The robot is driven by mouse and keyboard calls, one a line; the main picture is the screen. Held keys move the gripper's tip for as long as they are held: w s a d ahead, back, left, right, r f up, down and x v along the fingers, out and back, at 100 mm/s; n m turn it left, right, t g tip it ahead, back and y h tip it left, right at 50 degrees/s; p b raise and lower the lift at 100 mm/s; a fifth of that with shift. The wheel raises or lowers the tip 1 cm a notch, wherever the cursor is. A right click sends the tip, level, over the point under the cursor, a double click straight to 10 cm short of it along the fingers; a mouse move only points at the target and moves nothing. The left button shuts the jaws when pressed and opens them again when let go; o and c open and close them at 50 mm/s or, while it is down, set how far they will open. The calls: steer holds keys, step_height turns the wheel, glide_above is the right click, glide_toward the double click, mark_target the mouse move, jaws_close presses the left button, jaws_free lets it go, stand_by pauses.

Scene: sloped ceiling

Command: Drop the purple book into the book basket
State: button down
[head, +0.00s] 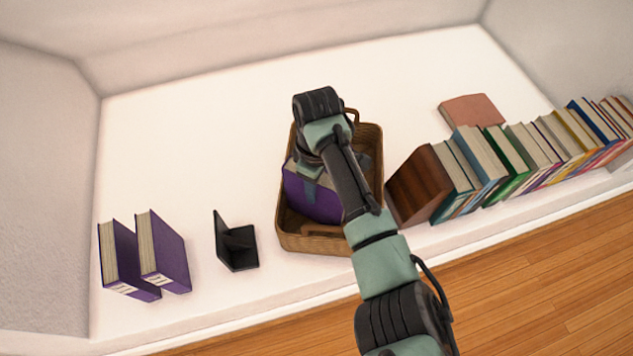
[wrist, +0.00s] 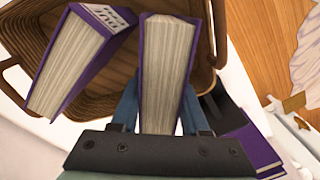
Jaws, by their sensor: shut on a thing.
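My gripper (wrist: 160,108) is shut on a purple book (wrist: 165,70), with one blue finger on each side of its covers. In the head view the held purple book (head: 312,198) is within the outline of the brown wicker book basket (head: 310,242), below my gripper (head: 313,178). I cannot tell whether it touches the basket floor. A second purple book (wrist: 75,62) leans beside it in the wrist view, over the basket (wrist: 22,30). My arm hides part of the basket's right side and inside.
Two purple books (head: 164,250) stand at the left of the white ledge, beside a black bookend (head: 236,243). A row of books (head: 505,160) stands right of the basket, with a pinkish book (head: 470,110) lying behind it. The ledge behind the basket is clear.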

steer(key=shift+f, duration=0.4)
steer(key=shift+c, duration=2)
jaws_free()
step_height(320, 180, up, 13)
steer(key=p, duration=0.3)
steer(key=shift+r, duration=0.1)
steer(key=shift+a, duration=0.1)
